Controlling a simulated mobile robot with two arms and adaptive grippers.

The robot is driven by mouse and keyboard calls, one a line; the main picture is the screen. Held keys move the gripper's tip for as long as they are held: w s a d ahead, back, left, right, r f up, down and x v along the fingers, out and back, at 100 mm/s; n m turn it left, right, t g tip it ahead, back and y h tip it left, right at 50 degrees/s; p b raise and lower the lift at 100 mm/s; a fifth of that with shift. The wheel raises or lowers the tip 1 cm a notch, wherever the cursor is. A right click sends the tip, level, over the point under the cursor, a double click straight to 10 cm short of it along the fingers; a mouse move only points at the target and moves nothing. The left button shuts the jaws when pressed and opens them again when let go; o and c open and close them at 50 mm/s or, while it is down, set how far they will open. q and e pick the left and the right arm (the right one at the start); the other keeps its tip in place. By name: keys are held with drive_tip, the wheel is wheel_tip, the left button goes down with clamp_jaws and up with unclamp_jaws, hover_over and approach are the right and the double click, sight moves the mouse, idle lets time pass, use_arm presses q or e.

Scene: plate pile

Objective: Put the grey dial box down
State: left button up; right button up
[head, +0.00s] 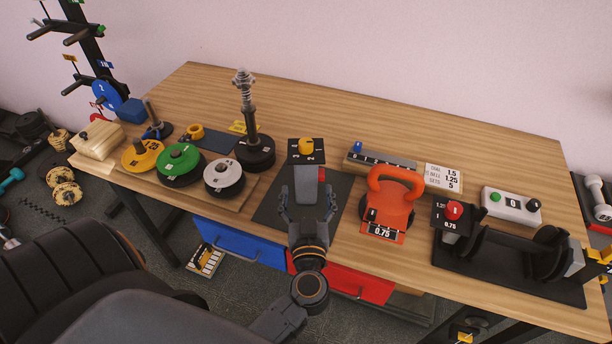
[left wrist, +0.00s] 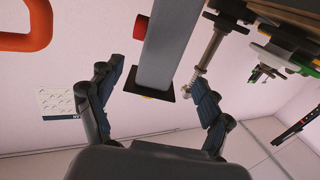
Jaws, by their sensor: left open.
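The grey dial box (head: 308,186) has a black top plate with a yellow knob and a red part on its right side. In the head view it is over the dark mat (head: 268,205) and appears to stand there upright. My left gripper (head: 308,200) is at its near side, its two fingers spread to the left and right of it. In the left wrist view the box (left wrist: 166,48) reaches down between the open fingers (left wrist: 158,72), with a visible gap on both sides. Its foot is hidden in the head view by my gripper.
Left of the mat stand a black post (head: 250,120) and green (head: 178,160), yellow and white discs. Right are an orange kettlebell (head: 390,200), a red-button box (head: 453,212) and a black dumbbell stand (head: 510,285). The back of the wooden table (head: 330,115) is clear.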

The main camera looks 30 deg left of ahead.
sight(306, 176)
use_arm(q)
drive_tip(key=x, duration=0.2)
drive_tip(key=shift+w+a, duration=0.2)
drive_tip(key=shift+w, duration=0.1)
drive_tip(key=p+x, duration=0.1)
drive_tip(key=x, duration=0.4)
drive_tip(key=shift+w+a+r, duration=0.1)
drive_tip(key=shift+w+a, duration=0.15)
drive_tip(key=shift+w, duration=0.05)
drive_tip(key=shift+s, duration=0.1)
drive_tip(key=shift+c, duration=1.3)
drive_tip(key=shift+r, duration=0.1)
clamp_jaws()
